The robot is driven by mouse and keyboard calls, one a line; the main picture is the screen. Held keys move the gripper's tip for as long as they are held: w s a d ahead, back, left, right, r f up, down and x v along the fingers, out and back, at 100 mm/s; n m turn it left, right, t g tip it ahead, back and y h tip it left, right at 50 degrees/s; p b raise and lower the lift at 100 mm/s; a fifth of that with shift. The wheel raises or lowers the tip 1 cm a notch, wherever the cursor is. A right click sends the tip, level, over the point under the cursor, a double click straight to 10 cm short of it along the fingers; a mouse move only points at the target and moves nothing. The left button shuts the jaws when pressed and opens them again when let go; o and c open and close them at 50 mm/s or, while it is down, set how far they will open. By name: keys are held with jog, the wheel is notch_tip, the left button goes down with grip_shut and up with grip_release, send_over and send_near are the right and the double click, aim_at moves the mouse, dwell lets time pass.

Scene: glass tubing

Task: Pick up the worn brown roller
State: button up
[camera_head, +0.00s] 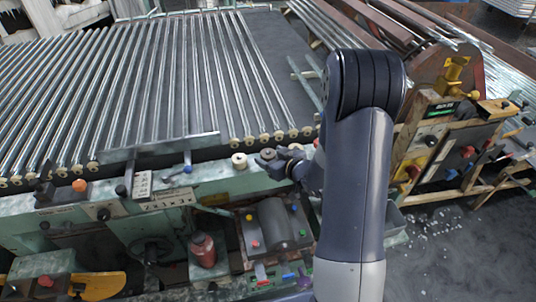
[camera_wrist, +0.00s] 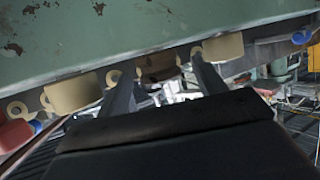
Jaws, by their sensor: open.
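A dull brown roller (camera_wrist: 158,66) shows in the wrist view, under the edge of a green surface, between two cream rollers. In the head view a grey-brown roller (camera_head: 268,154), which looks like the same one, stands on the green machine's ledge just beside my gripper. My gripper (camera_head: 279,164) is open and reaches in from the right. In the wrist view its two fingers (camera_wrist: 158,75) point toward the brown roller, one to each side of it, with nothing held. I cannot tell whether they touch it. The roller's lower part is hidden.
A cream roller (camera_head: 239,160) stands left of the brown one; another cream roller (camera_wrist: 222,47) is close by one finger in the wrist view. Glass tubes (camera_head: 150,80) lie in a row behind the ledge. A red canister (camera_head: 203,249) and a dark motor (camera_head: 275,222) are in front.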

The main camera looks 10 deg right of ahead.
jog(key=shift+w+a+f, duration=0.15)
jog(key=shift+w, duration=0.1)
jog(key=c, duration=1.1)
